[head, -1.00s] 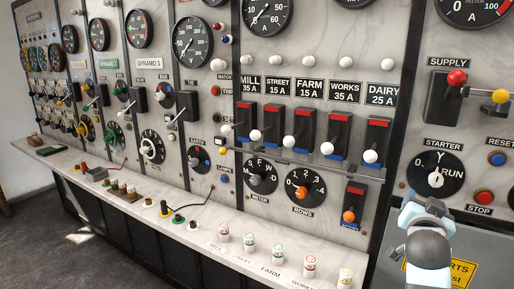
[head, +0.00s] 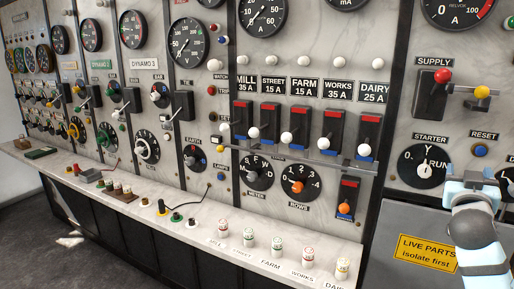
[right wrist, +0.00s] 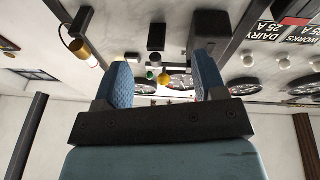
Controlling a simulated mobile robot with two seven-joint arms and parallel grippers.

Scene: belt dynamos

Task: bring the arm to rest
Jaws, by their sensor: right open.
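My right gripper (head: 480,178) is at the right of the head view, in front of the panel below the starter and reset controls. In the right wrist view its two blue fingers (right wrist: 165,82) stand wide apart with nothing held between them. The starter dial (head: 424,168), black with a white knob, is just left of the gripper in the head view, and I see no contact with it. My left gripper is not in view.
The supply switch (head: 432,92) with its red knob is above. A yellow warning plate (head: 428,252) is below left of the gripper. A row of feeder switches (head: 305,128) and a marble ledge (head: 190,232) with several small fuses lie to the left.

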